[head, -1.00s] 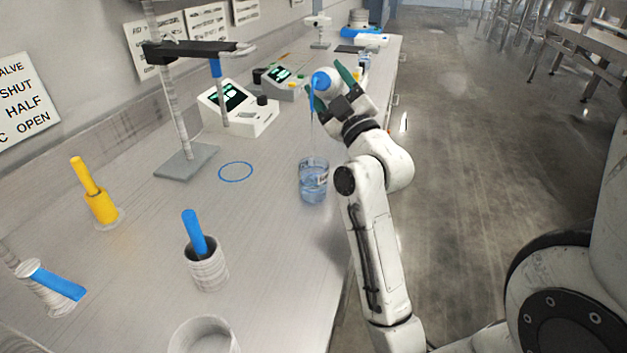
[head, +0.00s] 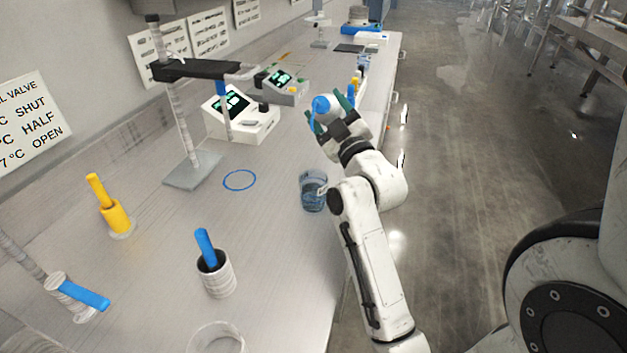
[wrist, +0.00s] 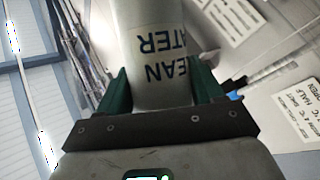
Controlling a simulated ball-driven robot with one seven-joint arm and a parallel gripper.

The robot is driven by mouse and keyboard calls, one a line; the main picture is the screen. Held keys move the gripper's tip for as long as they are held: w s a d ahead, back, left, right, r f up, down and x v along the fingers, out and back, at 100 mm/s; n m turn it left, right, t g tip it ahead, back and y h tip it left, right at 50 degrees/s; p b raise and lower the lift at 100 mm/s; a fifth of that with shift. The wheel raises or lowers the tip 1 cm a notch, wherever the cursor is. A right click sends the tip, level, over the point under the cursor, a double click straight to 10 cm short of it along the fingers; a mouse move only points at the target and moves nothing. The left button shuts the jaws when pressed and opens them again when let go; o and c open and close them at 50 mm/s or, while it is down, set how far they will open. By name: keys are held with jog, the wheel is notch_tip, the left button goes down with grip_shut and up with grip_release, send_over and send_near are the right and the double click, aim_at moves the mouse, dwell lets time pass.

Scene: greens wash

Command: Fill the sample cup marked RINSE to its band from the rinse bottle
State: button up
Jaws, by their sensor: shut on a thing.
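A clear cup (head: 313,198) stands on the bench below my gripper and holds bluish water. Its marking cannot be read, and I cannot tell the water level against a band. My gripper (head: 330,111) is shut on the rinse bottle (head: 326,103), a white bottle with a blue nozzle (head: 318,108). The bottle is held tilted above the cup, apart from it, with no stream visible. In the wrist view the green fingers grip the bottle (wrist: 155,45) from both sides, and part of its "CLEAN WATER" lettering shows upside down.
A blue ring (head: 239,180) is marked on the bench left of the cup. A stand (head: 193,171), a box with a green display (head: 240,115), a yellow-handled fitting (head: 115,217) and a grey holder with a blue stick (head: 215,275) stand around. Open floor lies right.

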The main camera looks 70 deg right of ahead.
jog(key=shift+f+m+g+p, duration=0.35)
jog(key=shift+m+g+p, duration=0.25)
jog(key=shift+p, duration=1.15)
jog(key=shift+f+m, duration=0.3)
jog(key=shift+f, duration=0.15)
jog(key=shift+a+y, duration=0.1)
jog(key=shift+y, duration=0.2)
jog(key=shift+a+r+m+g+y, duration=0.2)
jog(key=shift+r+m+g+y, duration=0.2)
jog(key=shift+r, duration=0.4)
jog(key=shift+s+a+r+m+g+y+p, duration=0.15)
jog(key=shift+a+r+m+g+y+p, duration=0.15)
jog(key=shift+r+m+g, duration=0.35)
jog(key=shift+d+m+g+y+p, duration=0.25)
jog(key=shift+d+m+y+p, duration=0.1)
jog(key=shift+p, duration=0.85)
jog(key=p, duration=0.1)
jog(key=m+p, duration=0.1)
jog(key=shift+d+f+g+y+p, duration=0.2)
jog(key=shift+d+g+y+p, duration=0.1)
jog(key=shift+d+p, duration=0.1)
jog(key=shift+d+f+m+g+y+p, duration=0.35)
jog(key=shift+y+p, duration=0.2)
jog(key=shift+p, duration=0.65)
jog(key=shift+d+f, duration=0.1)
